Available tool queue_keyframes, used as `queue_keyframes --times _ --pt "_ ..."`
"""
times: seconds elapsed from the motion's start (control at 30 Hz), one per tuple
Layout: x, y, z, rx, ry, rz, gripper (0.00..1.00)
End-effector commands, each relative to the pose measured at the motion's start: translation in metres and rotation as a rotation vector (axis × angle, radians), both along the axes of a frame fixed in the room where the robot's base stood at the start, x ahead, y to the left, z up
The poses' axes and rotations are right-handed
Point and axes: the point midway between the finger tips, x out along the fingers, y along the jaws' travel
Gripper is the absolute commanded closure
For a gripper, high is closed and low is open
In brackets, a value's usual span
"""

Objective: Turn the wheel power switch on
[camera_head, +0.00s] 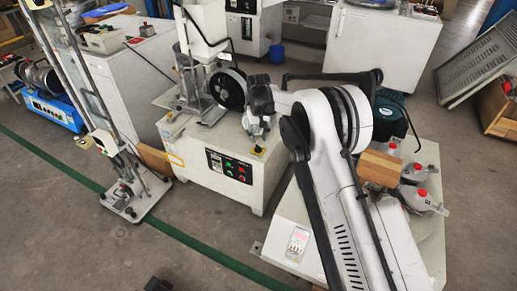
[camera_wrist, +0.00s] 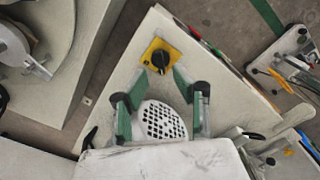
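The wheel power switch is a black rotary knob on a square yellow plate (camera_wrist: 160,58), on the machine's pale top in the wrist view. In the head view, a bit of yellow (camera_head: 258,151) shows just below my gripper (camera_head: 254,128). In the wrist view my gripper (camera_wrist: 162,83) is open, with its green-padded fingers apart and nothing between them. The fingertips lie just below the knob in the picture, one toward each side. Whether they touch it, and the knob's exact setting, I cannot tell.
A round perforated grille (camera_wrist: 162,120) lies between the fingers' bases. The machine's front panel (camera_head: 230,166) has several coloured buttons. A black wheel (camera_head: 229,89) stands behind my gripper. A tall metal frame (camera_head: 85,75) stands at left, with open floor in front.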

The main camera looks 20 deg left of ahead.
Motion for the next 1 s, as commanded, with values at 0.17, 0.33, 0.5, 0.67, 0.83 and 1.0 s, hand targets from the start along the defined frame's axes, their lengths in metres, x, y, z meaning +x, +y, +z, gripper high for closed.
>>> queue_keyframes --times 0.17,0.33,0.5,0.67,0.83,1.0 --pt "0.000 0.000 -0.032 0.000 0.000 0.000 0.73" --pt "0.000 0.000 -0.048 0.000 0.000 0.000 0.73" --pt "0.000 0.000 -0.054 0.000 0.000 0.000 0.73" --pt "0.000 0.000 -0.054 0.000 0.000 0.000 0.73" --pt "0.000 0.000 -0.054 0.000 0.000 0.000 0.85" --pt "0.000 0.000 -0.054 0.000 0.000 0.000 1.00"
